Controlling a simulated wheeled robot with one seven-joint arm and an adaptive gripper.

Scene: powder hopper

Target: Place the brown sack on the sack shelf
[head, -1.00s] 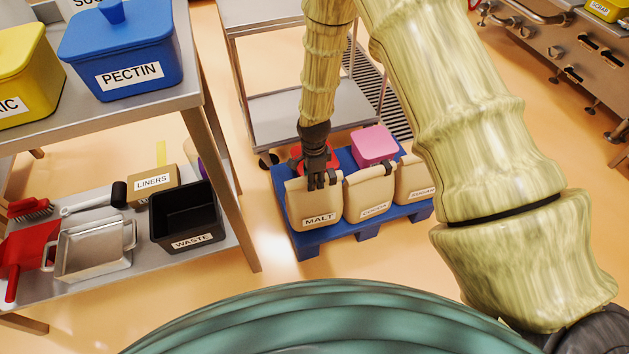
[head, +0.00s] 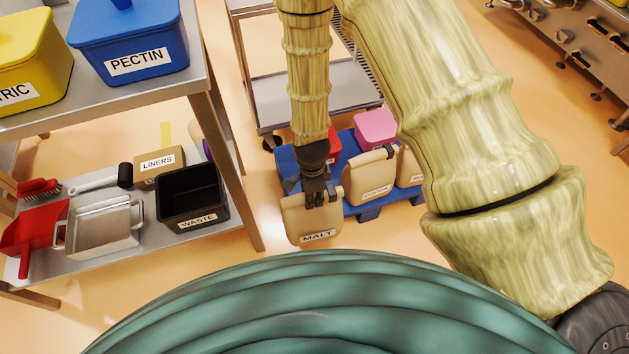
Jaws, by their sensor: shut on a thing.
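The tan-brown sack labelled MALT (head: 311,220) is at the centre, in front of the blue pallet (head: 290,168). My gripper (head: 317,197) is shut on its folded top edge from above. The sack hangs nearly upright, slightly tilted, and seems clear of the pallet and lifted off the floor. Two similar tan sacks stand on the pallet to its right: one (head: 367,180) with a hard-to-read label and another (head: 408,167) partly hidden by my arm. I cannot tell for sure which surface is the sack shelf; a metal rack (head: 280,98) stands behind the pallet.
A pink block-like item (head: 375,126) and a red one (head: 334,144) are on the pallet. At left, a metal table holds a blue PECTIN bin (head: 133,45) and a yellow bin (head: 32,62). Its lower shelf holds a black WASTE bin (head: 192,197) and tools. Floor between is clear.

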